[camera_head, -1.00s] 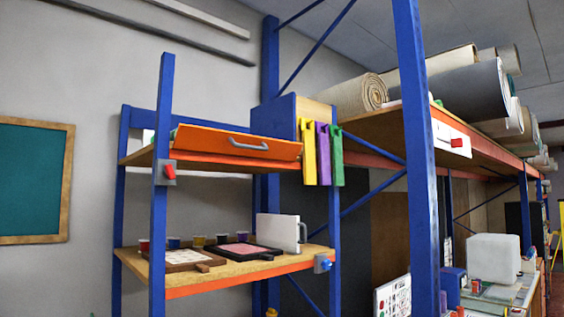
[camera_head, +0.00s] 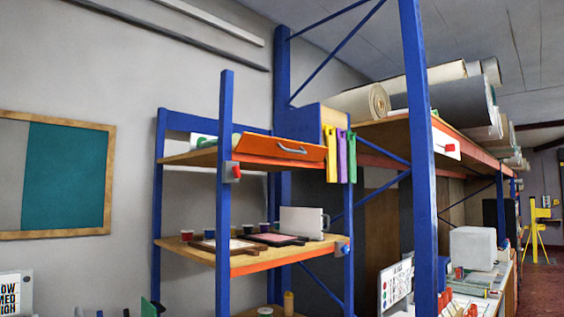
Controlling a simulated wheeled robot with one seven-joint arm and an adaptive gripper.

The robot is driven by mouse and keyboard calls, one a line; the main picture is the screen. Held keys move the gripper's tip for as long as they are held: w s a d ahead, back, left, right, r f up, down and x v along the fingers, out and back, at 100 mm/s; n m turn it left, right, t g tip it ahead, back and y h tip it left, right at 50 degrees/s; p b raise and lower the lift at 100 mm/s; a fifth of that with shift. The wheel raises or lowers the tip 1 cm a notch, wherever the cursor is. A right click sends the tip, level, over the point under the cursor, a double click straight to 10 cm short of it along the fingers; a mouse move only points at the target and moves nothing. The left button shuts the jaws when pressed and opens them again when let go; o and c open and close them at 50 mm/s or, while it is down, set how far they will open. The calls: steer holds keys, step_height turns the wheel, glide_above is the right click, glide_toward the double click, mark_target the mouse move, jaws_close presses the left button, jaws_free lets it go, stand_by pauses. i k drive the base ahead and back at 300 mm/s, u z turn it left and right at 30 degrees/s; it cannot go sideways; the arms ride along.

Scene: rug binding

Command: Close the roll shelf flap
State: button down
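The roll shelf flap (camera_head: 262,147) is an orange panel with a grey bar handle (camera_head: 291,147). It lies tilted along the front of the upper wooden shelf (camera_head: 200,157) of a blue rack, between the front post and a blue side panel. A white and green item lies behind it, partly hidden. A red latch (camera_head: 236,172) on a grey plate sits on the front post (camera_head: 224,200), left of the flap. My gripper does not show in this view.
The lower shelf (camera_head: 245,262) holds dark trays, several small cups and a white case (camera_head: 302,222). Yellow, purple and green strips (camera_head: 341,156) hang right of the flap. A tall blue post (camera_head: 420,160) stands nearer. Rolled rugs (camera_head: 362,103) lie on the right-hand rack.

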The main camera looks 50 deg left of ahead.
mark_target(249, 143)
steer(key=u, duration=1.45)
